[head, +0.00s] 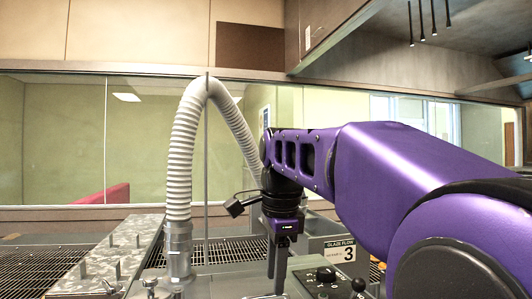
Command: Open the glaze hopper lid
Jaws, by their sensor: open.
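My gripper (276,282) points straight down near the bottom centre of the head view, with its two dark fingers apart and nothing visible between them. It is to the right of the ribbed hose's metal collar (179,252) and left of the "Glaze Flow 3" sign (340,251). The grey machine top (225,283) lies below and around it, cut off by the lower picture edge. I cannot clearly pick out the hopper lid or its handle, nor tell whether the fingertips touch anything.
A pale ribbed hose (182,150) arches high left of my gripper. A speckled panel with upright pegs (115,252) lies at left. A dark control box with knobs (325,279) is close on the right. Dark grating (40,262) and a glass partition (60,140) lie beyond.

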